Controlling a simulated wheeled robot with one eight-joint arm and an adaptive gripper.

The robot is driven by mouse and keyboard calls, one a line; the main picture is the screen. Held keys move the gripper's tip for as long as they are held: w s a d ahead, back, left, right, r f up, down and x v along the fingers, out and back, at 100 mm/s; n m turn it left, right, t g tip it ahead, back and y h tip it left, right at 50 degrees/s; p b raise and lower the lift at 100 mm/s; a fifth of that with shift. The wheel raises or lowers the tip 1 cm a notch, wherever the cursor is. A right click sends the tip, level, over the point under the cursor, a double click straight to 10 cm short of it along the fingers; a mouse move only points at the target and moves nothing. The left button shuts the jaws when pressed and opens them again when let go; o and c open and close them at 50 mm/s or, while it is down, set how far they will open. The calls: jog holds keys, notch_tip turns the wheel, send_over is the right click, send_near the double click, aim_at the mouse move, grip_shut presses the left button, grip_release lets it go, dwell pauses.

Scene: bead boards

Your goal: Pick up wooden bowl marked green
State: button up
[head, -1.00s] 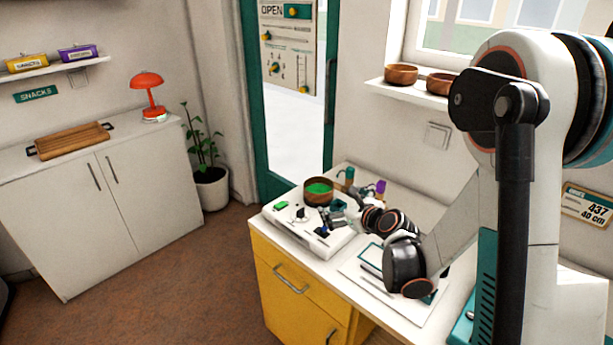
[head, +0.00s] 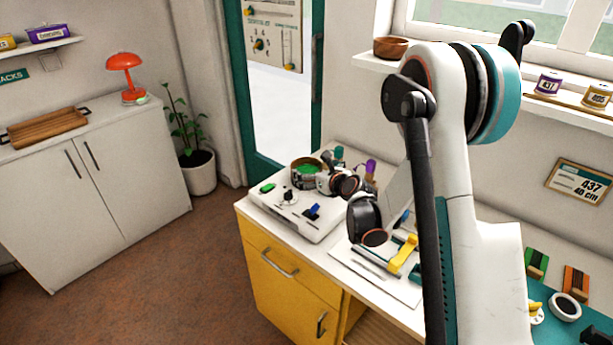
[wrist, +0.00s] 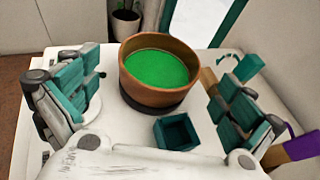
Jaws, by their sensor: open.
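The wooden bowl (head: 298,181), green inside, stands at the back of a white panel box on the yellow cabinet. The bowl looks beyond the fingertips; I cannot tell whether anything touches.
A dark teal square cup (wrist: 176,132) stands just in front of the bowl. The white panel box (head: 318,228) carries a green piece, a black knob and a blue lever. Purple and teal pegs stand to the right. Another wooden bowl (head: 390,47) sits on the window shelf.

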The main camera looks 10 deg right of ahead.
aim_at(308, 167)
jog(key=b+x, duration=0.1)
jog(key=x, duration=0.3)
jog(key=shift+w+b, duration=0.3)
jog(key=shift+w, duration=0.05)
jog(key=c, duration=0.9)
jog(key=shift+r, duration=0.2)
